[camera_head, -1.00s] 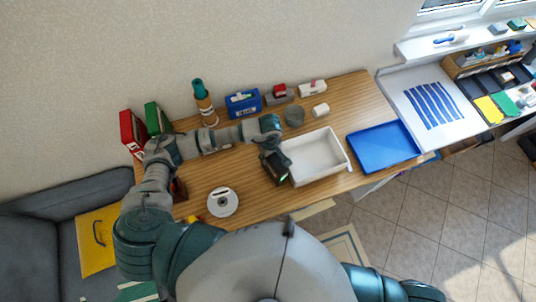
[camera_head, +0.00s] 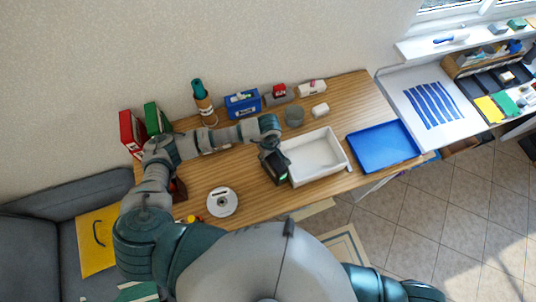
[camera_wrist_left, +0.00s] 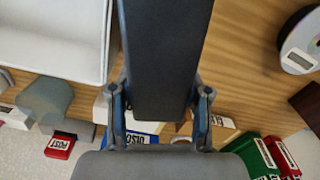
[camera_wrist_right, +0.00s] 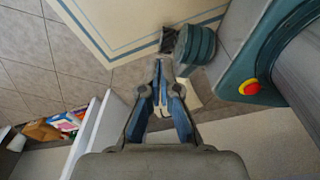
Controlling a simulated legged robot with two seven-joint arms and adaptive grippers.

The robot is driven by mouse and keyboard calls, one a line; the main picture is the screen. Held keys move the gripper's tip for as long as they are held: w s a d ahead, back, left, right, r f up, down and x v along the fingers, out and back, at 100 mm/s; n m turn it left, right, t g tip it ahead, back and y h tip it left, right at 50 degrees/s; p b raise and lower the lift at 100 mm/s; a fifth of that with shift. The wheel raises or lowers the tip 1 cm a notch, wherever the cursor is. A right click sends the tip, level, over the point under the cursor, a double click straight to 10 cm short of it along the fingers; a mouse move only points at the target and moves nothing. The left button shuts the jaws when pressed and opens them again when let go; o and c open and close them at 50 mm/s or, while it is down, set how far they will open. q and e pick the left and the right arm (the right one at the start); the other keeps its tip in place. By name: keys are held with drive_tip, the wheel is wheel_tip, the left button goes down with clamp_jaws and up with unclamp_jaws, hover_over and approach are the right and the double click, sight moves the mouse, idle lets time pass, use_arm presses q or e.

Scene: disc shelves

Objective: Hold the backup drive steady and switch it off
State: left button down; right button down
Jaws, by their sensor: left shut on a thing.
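The backup drive (camera_head: 277,170) is a dark box with a small green light on its front side, on the wooden desk beside the white tray. My left gripper (camera_head: 270,148) is shut on it from behind. In the left wrist view the drive (camera_wrist_left: 165,50) fills the space between the two fingers, one on each side. I cannot make out its switch. My right gripper (camera_wrist_right: 163,85) shows in the right wrist view, empty, with its fingers drawn together, low over the floor near my body. It is out of the head view.
The white tray (camera_head: 344,165) stands close to the right of the drive, with a blue tray (camera_head: 390,163) beyond. A disc spindle (camera_head: 222,201) is at front left. Desk front right of the spindle is clear.

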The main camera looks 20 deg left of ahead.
sight(284, 175)
drive_tip(key=w+a+r+n+t+y, duration=0.1)
drive_tip(key=w+a+r+t, duration=0.1)
drive_tip(key=w+a+r, duration=0.55)
drive_tip(key=w+a+r+n+t+y, duration=0.1)
drive_tip(key=w+a+r+t, duration=0.3)
drive_tip(key=w+r, duration=0.5)
drive_tip(key=w+a+r+t+y, duration=0.1)
drive_tip(key=w+a+r, duration=0.15)
drive_tip(key=r, duration=0.65)
drive_tip(key=w+a+r+t, duration=0.1)
drive_tip(key=w+a+r, duration=0.15)
drive_tip(key=r, duration=0.65)
drive_tip(key=w+a+r+t+y, duration=0.1)
drive_tip(key=w+a+r, duration=0.15)
drive_tip(key=r, duration=0.65)
drive_tip(key=w+a, duration=0.5)
drive_tip(key=a, duration=0.1)
drive_tip(key=shift+w+r, duration=0.25)
drive_tip(key=shift+w, duration=0.05)
drive_tip(key=shift+w+a, duration=0.25)
drive_tip(key=shift+a, duration=0.1)
drive_tip(key=shift+w+a+r, duration=0.1)
drive_tip(key=shift+w+a, duration=0.3)
drive_tip(key=shift+a, duration=0.1)
